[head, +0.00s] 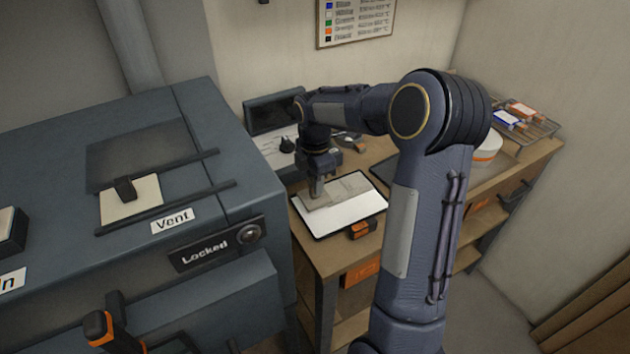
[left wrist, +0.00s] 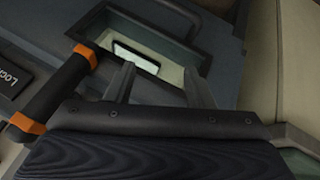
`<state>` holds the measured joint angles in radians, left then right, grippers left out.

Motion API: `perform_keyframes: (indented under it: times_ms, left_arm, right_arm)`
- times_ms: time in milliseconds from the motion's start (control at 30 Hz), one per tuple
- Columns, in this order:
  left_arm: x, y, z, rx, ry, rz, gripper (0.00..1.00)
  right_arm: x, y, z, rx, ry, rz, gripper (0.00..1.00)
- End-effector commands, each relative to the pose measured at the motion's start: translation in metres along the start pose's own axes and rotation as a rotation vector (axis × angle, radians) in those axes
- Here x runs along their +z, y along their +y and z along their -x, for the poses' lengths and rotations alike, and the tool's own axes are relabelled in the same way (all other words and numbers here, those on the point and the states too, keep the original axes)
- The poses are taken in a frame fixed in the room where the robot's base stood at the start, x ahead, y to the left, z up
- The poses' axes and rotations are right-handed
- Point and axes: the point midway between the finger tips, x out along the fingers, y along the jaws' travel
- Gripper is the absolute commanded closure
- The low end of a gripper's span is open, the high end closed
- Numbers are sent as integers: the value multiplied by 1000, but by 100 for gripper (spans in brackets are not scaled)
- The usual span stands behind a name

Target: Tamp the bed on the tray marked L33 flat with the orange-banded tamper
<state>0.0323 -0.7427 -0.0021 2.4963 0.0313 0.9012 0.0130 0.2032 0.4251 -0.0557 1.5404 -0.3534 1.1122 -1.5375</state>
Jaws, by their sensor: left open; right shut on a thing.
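A dark-rimmed tray (head: 318,236) lies on the wooden bench with a pale bed (head: 345,212) in it. The near part of the bed looks white and smooth; the far part has a greyer, uneven patch (head: 348,187). I cannot read a mark on the tray. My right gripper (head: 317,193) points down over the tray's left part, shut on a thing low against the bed. That thing is mostly hidden; I see no orange band on it and cannot tell if it touches the bed. My left gripper (left wrist: 160,80) is open and empty in the left wrist view.
The grey kiln (head: 240,165) with a "Locked" panel (head: 215,245) stands left of the bench. Its orange-ended handle (left wrist: 55,92) is beside my left gripper. A white round container (head: 487,150) and a rack (head: 530,125) are at the bench's right.

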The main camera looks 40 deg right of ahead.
Motion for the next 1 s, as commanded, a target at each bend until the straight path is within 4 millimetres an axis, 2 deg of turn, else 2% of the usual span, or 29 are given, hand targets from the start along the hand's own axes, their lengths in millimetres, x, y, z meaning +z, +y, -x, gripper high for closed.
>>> perform_keyframes:
  times_ms: [133,700,1000]
  left_arm:
    - [-1,1,1,0,0,0,52]
    - [-6,5,11,0,0,0,52]
    - [-6,5,11,0,0,0,52]
  right_arm:
    - [5,0,1,1,0,-1,97]
    - [59,0,1,2,0,-2,97]
    - [62,0,0,2,0,0,97]
